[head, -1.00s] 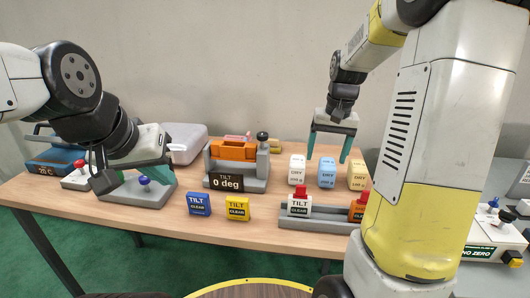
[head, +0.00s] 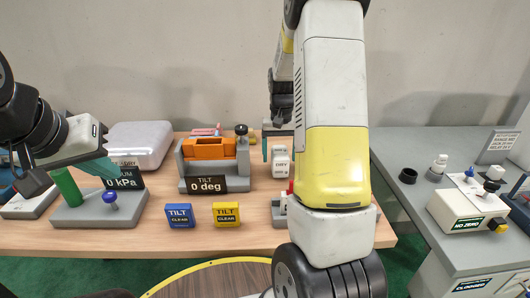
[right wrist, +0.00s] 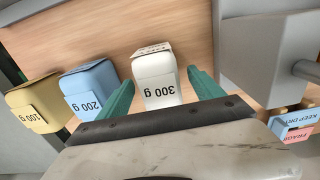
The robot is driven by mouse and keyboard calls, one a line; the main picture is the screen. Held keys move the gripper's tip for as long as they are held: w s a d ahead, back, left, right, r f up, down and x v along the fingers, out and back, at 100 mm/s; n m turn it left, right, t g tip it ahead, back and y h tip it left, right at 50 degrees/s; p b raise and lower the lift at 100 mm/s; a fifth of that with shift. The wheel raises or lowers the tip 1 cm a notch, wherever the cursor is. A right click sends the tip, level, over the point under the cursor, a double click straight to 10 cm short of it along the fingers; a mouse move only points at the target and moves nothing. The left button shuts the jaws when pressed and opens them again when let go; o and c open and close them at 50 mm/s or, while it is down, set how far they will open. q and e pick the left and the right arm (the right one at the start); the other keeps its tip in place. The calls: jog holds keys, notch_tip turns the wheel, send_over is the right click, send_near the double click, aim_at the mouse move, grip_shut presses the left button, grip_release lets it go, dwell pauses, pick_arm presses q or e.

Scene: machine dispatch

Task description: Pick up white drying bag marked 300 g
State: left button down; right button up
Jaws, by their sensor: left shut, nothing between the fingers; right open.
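The white drying bag marked 300 g (right wrist: 155,82) stands on the wooden table, its label upside down in the right wrist view. In the head view part of it (head: 280,160) shows left of my right arm. My right gripper (right wrist: 161,80) is open, with one teal finger on each side of the bag in the picture; I cannot tell whether the fingers touch it. In the head view my right arm hides much of this gripper. My left gripper (head: 112,170) is shut and empty, over the left part of the table.
A blue 200 g bag (right wrist: 90,88) and a yellowish 100 g bag (right wrist: 38,105) stand beside the white one. The grey tilt device (head: 190,172) stands to its left in the head view. Blue (head: 180,215) and yellow (head: 226,214) tilt blocks stand in front. A grey bench (head: 400,160) is at right.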

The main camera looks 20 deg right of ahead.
notch_tip(320, 180, down, 2)
jog(key=shift+c, duration=0.3)
jog(key=shift+r, duration=0.1)
jog(key=c, duration=1.6)
